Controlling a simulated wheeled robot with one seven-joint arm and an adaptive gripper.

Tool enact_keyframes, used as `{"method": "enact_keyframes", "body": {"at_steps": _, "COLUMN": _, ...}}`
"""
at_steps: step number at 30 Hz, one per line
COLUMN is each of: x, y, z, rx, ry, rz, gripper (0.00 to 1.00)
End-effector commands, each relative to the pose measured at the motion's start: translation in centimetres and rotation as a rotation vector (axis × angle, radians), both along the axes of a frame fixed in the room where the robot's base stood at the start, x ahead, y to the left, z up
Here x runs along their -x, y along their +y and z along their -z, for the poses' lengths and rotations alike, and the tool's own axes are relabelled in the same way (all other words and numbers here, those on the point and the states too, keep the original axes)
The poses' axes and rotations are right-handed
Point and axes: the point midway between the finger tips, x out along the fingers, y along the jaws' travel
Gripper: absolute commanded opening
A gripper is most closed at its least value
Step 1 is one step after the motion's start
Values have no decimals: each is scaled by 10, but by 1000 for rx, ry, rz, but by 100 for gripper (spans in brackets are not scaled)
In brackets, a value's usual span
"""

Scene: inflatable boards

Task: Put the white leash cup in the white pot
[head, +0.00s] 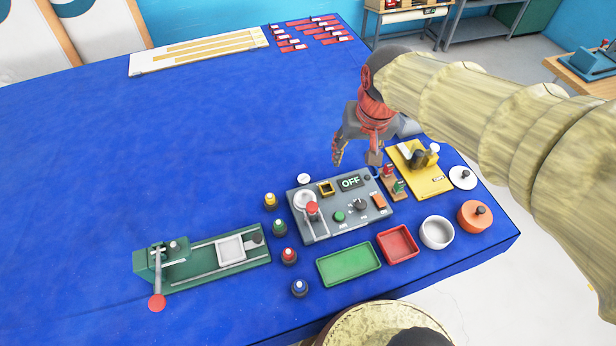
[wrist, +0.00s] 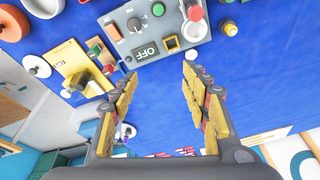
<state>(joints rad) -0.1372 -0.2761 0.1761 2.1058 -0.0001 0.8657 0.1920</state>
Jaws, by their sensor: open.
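A small white round piece (head: 304,179) with a dark mark on top, which looks like the white leash cup, lies on the blue table by the far left corner of the grey control panel. The white pot (head: 437,232) stands open near the table's front right, and its inside looks empty. My gripper (head: 357,160) is open and empty above the far edge of the panel, to the right of the white piece and well beyond the pot. In the wrist view the gripper's fingers (wrist: 160,76) are spread apart with only blue table between them.
The grey control panel (head: 345,215) reads OFF and has a red-knobbed lever. The table's far middle is clear.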

Motion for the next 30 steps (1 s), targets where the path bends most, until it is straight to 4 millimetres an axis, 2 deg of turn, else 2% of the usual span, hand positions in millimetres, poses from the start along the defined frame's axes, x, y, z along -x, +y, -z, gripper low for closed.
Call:
{"method": "enact_keyframes", "body": {"at_steps": 1, "x": -17, "y": 10, "z": 12, "rx": 0, "ry": 34, "rz": 1, "gripper": 46}}
{"method": "enact_keyframes", "body": {"at_steps": 6, "x": -68, "y": 45, "z": 58, "rx": 1, "ry": 120, "rz": 21, "gripper": 46}}
{"method": "enact_keyframes", "body": {"at_steps": 12, "x": -108, "y": 85, "z": 124, "rx": 13, "ry": 208, "rz": 44, "gripper": 46}}
{"method": "enact_keyframes", "body": {"at_steps": 15, "x": -119, "y": 99, "z": 151, "rx": 20, "ry": 238, "rz": 56, "gripper": 46}}
{"method": "enact_keyframes", "body": {"at_steps": 18, "x": -125, "y": 108, "z": 170, "rx": 25, "ry": 258, "rz": 61, "gripper": 46}}
{"method": "enact_keyframes", "body": {"at_steps": 30, "x": -127, "y": 113, "z": 211, "rx": 28, "ry": 269, "rz": 67, "gripper": 46}}
